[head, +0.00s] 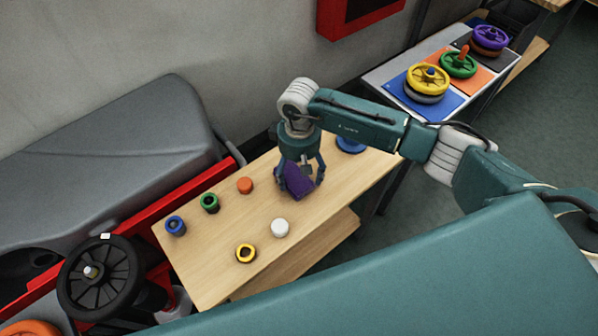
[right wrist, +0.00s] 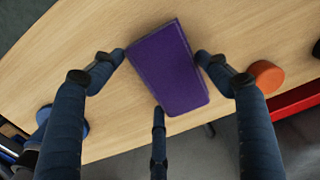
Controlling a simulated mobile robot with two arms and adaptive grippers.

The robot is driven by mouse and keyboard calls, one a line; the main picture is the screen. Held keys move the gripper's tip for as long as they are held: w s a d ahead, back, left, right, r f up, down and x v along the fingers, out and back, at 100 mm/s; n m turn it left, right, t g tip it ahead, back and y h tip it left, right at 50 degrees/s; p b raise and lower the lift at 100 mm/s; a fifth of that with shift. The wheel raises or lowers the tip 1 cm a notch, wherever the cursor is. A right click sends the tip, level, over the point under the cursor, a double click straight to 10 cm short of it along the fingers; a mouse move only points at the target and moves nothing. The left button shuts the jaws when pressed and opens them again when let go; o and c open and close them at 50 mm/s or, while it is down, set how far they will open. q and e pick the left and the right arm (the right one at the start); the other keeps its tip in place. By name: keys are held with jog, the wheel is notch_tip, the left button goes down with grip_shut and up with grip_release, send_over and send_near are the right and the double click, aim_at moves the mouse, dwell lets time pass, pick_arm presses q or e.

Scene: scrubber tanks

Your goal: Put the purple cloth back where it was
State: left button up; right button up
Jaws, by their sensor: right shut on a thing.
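The purple cloth (head: 299,183) is at my right gripper (head: 300,180), over the far right part of the wooden table (head: 325,205). In the right wrist view the cloth (right wrist: 168,68) is a flat, folded piece lying between the fingers of the right gripper (right wrist: 160,65). The fingers are shut on it. I cannot tell whether the cloth touches the tabletop or hangs just above it. My left gripper is not in view.
A blue round item (head: 350,144) is behind the gripper. A side table (head: 385,75) holds coloured mats and handwheels, including a yellow one (head: 427,78).

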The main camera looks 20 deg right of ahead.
aim_at(299, 174)
jog(key=shift+f, duration=0.45)
jog(key=shift+f, duration=0.1)
jog(key=o, duration=1.1)
jog(key=shift+r, duration=0.3)
notch_tip(299, 174, up, 12)
jog(key=b, duration=0.3)
jog(key=shift+f, duration=0.15)
